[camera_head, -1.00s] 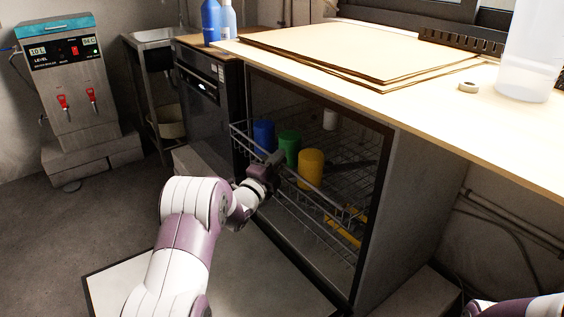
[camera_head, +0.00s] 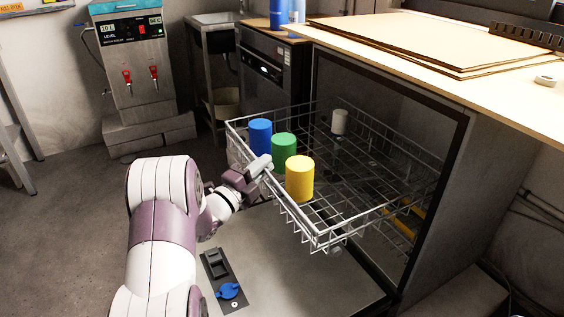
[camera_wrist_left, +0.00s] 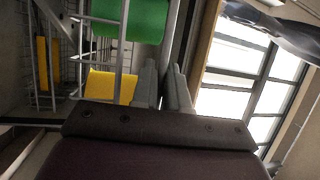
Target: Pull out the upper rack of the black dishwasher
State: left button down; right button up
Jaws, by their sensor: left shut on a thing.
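The upper rack (camera_head: 321,236) is a grey wire basket that stands well out of the black dishwasher (camera_head: 438,190), above its lowered door (camera_head: 290,262). It carries a blue cup (camera_head: 260,138), a green cup (camera_head: 284,150), a yellow cup (camera_head: 299,178) and a white cup (camera_head: 339,122) farther back. My left gripper (camera_head: 259,167) is shut on the rack's front rim, beside the green and yellow cups. In the left wrist view, the fingers (camera_wrist_left: 174,88) are close together by the rack wires, next to the green cup (camera_wrist_left: 130,18) and yellow cup (camera_wrist_left: 108,87). My right gripper is out of view.
A wooden counter (camera_head: 400,70) with stacked boards runs above the dishwasher. A second dark appliance (camera_head: 268,85) stands to its left. A water boiler (camera_head: 133,65) stands at the back left.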

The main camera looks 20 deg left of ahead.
pick_arm(q)
jog(key=shift+s+a, duration=0.7)
jog(key=shift+s, duration=0.25)
jog(key=c, duration=1.2)
grip_release()
jog(key=p+v, duration=0.3)
jog(key=v, duration=0.9)
jog(key=shift+s+a+f, duration=0.1)
jog(key=shift+s, duration=0.25)
